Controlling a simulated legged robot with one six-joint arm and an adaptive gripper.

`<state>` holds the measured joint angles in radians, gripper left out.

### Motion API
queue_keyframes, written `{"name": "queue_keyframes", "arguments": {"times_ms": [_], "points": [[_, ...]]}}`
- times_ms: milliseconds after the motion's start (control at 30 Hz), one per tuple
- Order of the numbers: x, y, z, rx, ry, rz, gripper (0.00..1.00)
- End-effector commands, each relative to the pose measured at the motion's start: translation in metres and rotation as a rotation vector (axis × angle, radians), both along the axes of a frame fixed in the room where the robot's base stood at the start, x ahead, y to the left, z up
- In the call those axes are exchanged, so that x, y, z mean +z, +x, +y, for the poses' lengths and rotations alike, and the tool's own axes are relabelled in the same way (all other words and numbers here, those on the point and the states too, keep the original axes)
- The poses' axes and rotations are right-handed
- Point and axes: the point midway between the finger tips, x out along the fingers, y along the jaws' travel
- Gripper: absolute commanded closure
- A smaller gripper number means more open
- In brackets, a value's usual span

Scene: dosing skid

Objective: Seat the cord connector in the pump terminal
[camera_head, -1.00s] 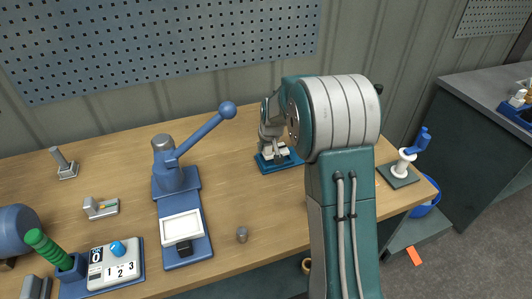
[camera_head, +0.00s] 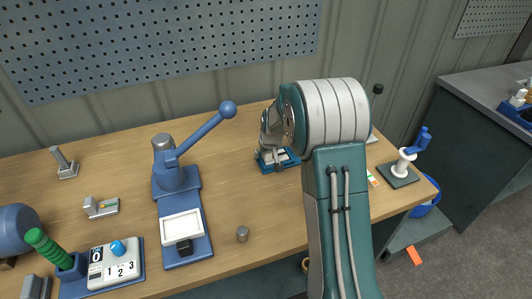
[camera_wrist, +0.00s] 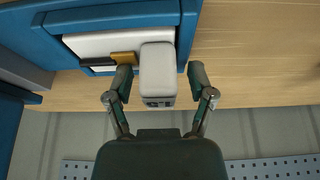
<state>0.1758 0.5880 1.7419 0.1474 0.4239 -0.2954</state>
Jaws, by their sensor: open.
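A pale grey block, which looks like the cord connector (camera_wrist: 157,72), has dark slots in its near end. In the wrist view it lies between the two fingers of my gripper (camera_wrist: 159,82), which is open, with a gap on each side. The block sits at the edge of a blue tray (camera_wrist: 110,18). In the head view my gripper (camera_head: 274,154) is low over this blue tray (camera_head: 283,166) at the back of the bench, and the connector is hard to make out there. I cannot tell which part is the pump terminal.
A blue lever press (camera_head: 176,180) stands left of the tray. A switch box (camera_head: 115,268) and a blue cylinder (camera_head: 15,230) are at the lower left. A spool stand (camera_head: 401,167) is at the right.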

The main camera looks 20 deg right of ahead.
Motion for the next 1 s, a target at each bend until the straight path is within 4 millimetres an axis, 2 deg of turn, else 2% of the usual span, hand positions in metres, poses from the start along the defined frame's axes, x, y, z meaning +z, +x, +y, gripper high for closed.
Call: {"name": "queue_keyframes", "arguments": {"times_ms": [167,600,867,1000], "points": [[0.012,-0.003,0.000,0.000,-0.001,-0.003,0.29],[0.092,-0.037,0.000,-0.001,-0.001,-0.003,0.29],[0.114,-0.047,0.002,0.000,0.000,-0.002,0.29],[0.137,-0.068,0.013,0.004,-0.001,-0.012,0.29]]}}
